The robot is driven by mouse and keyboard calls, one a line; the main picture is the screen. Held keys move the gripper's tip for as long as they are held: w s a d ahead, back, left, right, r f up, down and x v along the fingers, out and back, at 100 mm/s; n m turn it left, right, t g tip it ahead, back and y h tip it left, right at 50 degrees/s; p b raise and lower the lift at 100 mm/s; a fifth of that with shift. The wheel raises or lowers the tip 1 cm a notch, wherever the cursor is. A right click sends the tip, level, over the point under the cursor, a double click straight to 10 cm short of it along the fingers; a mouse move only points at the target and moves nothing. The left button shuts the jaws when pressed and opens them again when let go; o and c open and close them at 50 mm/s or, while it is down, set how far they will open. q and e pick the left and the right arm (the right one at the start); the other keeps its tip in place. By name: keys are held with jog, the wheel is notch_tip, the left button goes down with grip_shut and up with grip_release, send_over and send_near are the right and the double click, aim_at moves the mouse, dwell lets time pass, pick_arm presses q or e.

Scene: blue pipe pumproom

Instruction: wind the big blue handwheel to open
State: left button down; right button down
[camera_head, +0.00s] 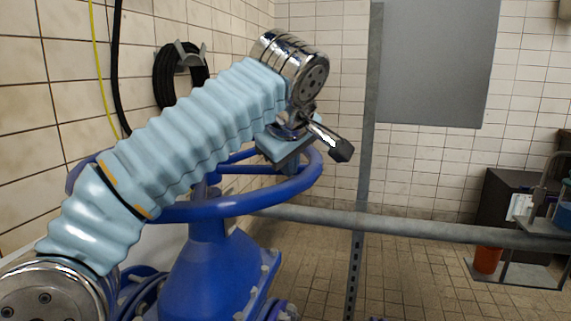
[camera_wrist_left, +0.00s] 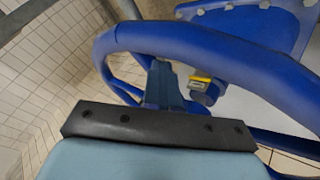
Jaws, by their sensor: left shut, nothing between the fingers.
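The big blue handwheel (camera_head: 250,203) lies nearly level on top of a blue valve body (camera_head: 208,265). My left arm crosses in front of it and hides much of its left and far side. My right gripper is not in view.
A grey horizontal pipe (camera_head: 410,226) runs right from behind the valve, past a grey upright post (camera_head: 360,200). A grey panel (camera_head: 440,65) hangs at the back. A black hose coil (camera_head: 165,80) is on the left wall. An orange container (camera_head: 487,260) stands far right.

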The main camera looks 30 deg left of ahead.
pick_arm(q)
jog(key=shift+w, duration=0.15)
jog(key=v, duration=0.6)
jog(key=shift+d+r, duration=0.15)
jog(key=shift+s+d+r, duration=0.1)
jog(key=shift+s+r, duration=0.25)
jog(key=shift+s, duration=0.15)
